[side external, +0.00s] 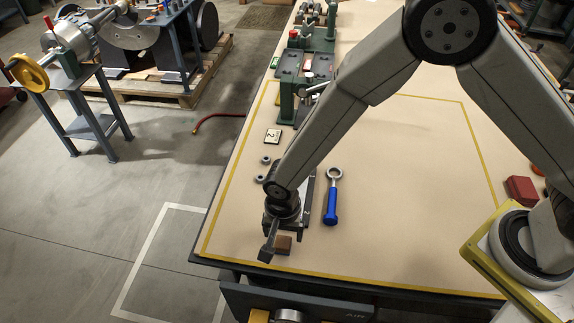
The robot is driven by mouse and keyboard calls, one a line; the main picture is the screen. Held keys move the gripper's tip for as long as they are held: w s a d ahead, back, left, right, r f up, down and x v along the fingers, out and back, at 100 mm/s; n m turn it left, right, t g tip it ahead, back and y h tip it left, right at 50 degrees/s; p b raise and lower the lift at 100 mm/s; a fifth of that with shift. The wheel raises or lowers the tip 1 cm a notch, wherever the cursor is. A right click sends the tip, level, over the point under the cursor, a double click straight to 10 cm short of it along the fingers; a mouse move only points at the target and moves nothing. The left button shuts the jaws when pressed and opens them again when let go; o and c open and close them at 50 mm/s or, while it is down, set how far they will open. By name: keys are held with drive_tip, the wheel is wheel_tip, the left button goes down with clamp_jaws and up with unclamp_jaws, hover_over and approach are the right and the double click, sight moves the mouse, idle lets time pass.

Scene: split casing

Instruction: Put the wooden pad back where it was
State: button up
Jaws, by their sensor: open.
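The wooden pad (283,245) is a small brown block lying on the bench top near the front edge. My gripper (270,252) is open and points down right beside the pad, at its left. One finger shows in front; the other is hidden behind my wrist or the pad. I cannot tell whether the pad lies between the fingers or whether they touch it. A dark metal piece (308,192), perhaps part of the casing, lies behind my wrist and is mostly hidden.
A blue-handled ring tool (332,197) lies just right of my wrist. Small metal rings (262,179) and a tag marked 2 (272,136) lie to the left. A green fixture (300,75) stands farther back. A red block (521,189) is at the right. The bench's middle right is clear.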

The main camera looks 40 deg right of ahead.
sight(284, 239)
wheel_tip(284, 239, up, 8)
drive_tip(key=shift+r, duration=0.2)
idle(0.3)
idle(0.5)
drive_tip(key=s+d+r+n+t, duration=0.1)
drive_tip(key=s+d+r+n, duration=0.1)
drive_tip(key=d, duration=0.6)
drive_tip(key=s+d+r+n, duration=0.1)
drive_tip(key=d+r+n, duration=0.2)
drive_tip(key=d, duration=0.5)
drive_tip(key=s+d+r+n+t, duration=0.1)
drive_tip(key=s+d+r+n, duration=0.1)
drive_tip(key=d, duration=0.7)
drive_tip(key=shift+s+r+n+t, duration=0.35)
drive_tip(key=shift+r+n, duration=0.35)
drive_tip(key=shift+n, duration=0.3)
